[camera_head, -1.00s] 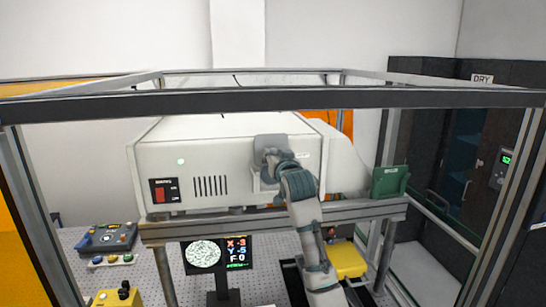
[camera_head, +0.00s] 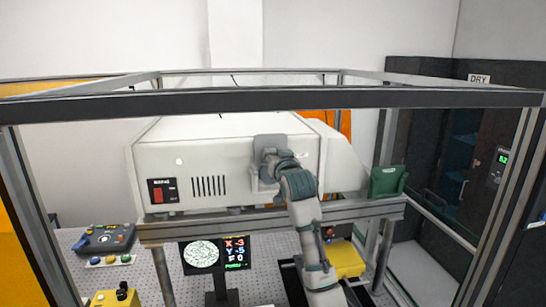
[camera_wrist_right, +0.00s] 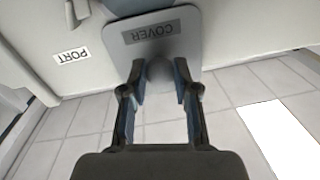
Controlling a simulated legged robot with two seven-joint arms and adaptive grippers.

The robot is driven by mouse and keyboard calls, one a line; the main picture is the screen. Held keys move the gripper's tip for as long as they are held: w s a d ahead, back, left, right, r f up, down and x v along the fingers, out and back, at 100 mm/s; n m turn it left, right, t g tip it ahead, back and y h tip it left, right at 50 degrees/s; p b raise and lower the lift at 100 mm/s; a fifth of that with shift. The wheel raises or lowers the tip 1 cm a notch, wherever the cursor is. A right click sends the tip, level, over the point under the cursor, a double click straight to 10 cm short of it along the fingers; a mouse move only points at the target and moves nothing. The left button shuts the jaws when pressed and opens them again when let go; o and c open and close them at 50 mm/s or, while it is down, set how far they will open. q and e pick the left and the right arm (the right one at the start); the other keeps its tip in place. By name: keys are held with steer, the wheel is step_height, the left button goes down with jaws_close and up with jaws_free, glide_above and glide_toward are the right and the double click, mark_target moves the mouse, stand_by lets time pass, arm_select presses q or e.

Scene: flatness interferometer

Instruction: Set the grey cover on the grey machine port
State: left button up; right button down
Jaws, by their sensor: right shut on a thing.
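The grey cover (camera_head: 268,142) is a flat plate held upright at the front face of the pale machine (camera_head: 220,190), near its right end. In the right wrist view the cover (camera_wrist_right: 190,48) carries a COVER label, and its round grey knob sits between my fingers. My right gripper (camera_wrist_right: 160,78) is shut on that knob; in the head view the gripper (camera_head: 272,165) is in front of the plate. A PORT label (camera_wrist_right: 72,56) shows on the machine beside the cover. The port opening is not clearly seen. I cannot tell whether the plate touches the machine. My left gripper is out of view.
A dark frame bar (camera_head: 270,98) crosses in front of and above the machine. The machine rests on a grey metal stand (camera_head: 200,228). A green item (camera_head: 388,182) is at its right end. A monitor (camera_head: 216,254), control box (camera_head: 104,238) and yellow box (camera_head: 346,260) are lower down.

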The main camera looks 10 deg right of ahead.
steer(key=shift+f+b, duration=1.05)
steer(key=shift+f, duration=0.7)
stand_by(1.4)
